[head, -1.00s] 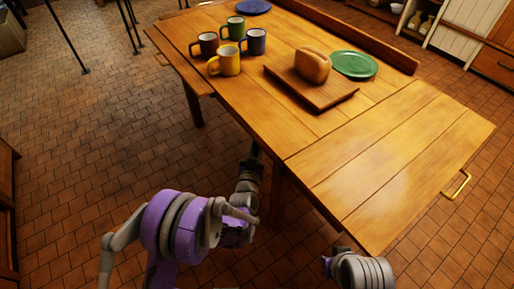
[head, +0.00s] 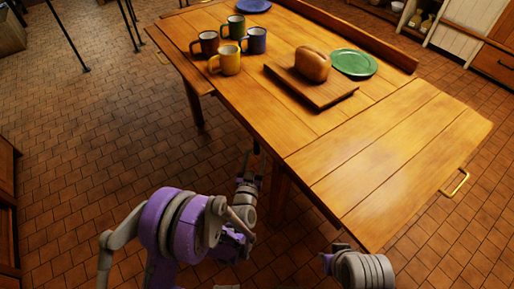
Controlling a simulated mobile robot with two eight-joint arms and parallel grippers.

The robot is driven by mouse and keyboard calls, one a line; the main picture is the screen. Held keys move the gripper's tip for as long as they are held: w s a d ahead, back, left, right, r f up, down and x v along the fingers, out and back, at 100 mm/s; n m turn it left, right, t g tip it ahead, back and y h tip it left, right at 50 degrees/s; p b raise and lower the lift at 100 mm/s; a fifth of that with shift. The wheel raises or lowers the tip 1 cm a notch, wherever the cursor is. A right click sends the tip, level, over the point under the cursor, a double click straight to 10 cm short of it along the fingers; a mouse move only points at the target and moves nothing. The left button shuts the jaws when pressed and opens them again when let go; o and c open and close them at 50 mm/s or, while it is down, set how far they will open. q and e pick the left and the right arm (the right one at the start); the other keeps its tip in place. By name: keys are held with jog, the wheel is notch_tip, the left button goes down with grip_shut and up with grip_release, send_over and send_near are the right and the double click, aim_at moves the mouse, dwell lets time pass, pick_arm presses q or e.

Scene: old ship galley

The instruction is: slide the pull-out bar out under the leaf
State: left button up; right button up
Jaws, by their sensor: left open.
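The wooden table's leaf (head: 400,165) is up at the near right end, level with the tabletop, with a brass handle (head: 456,184) on its outer edge. The pull-out bar under the leaf cannot be made out; the tabletop hides what is below. My left gripper (head: 252,160) is at the table's near long edge, close to the seam between top and leaf, beside the table leg. It is open, and its fingertips are small and dark, partly at the edge's shadow.
On the tabletop stand several mugs (head: 229,61), a bread loaf (head: 313,65) on a board (head: 330,92), a green plate (head: 354,62) and a blue plate (head: 254,6). A table leg (head: 281,195) stands just right of my left gripper.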

pick_arm(q)
jog(key=s, duration=0.6)
jog(key=shift+a, duration=0.45)
pick_arm(e)
jog(key=shift+r, duration=0.25)
pick_arm(q)
jog(key=s+a+r+g, duration=0.6)
jog(key=s+g, duration=0.1)
jog(key=s, duration=0.1)
jog(key=s+a+n+g+y, duration=0.1)
jog(key=s+a+g, duration=0.25)
jog(key=s, duration=0.65)
jog(key=s+a+n+g+y, duration=0.1)
jog(key=s+a+g+y, duration=0.15)
jog(key=s+a, duration=0.45)
notch_tip(320, 180, up, 24)
jog(key=s+d+p, duration=0.1)
jog(key=s+p, duration=0.1)
jog(key=p, duration=2)
jog(key=shift+d+r+t+h, duration=0.25)
jog(key=shift+t+h, duration=0.05)
jog(key=shift+h, duration=0.05)
pick_arm(e)
notch_tip(320, 180, up, 25)
jog(key=w+t, duration=0.1)
jog(key=shift+r, duration=0.15)
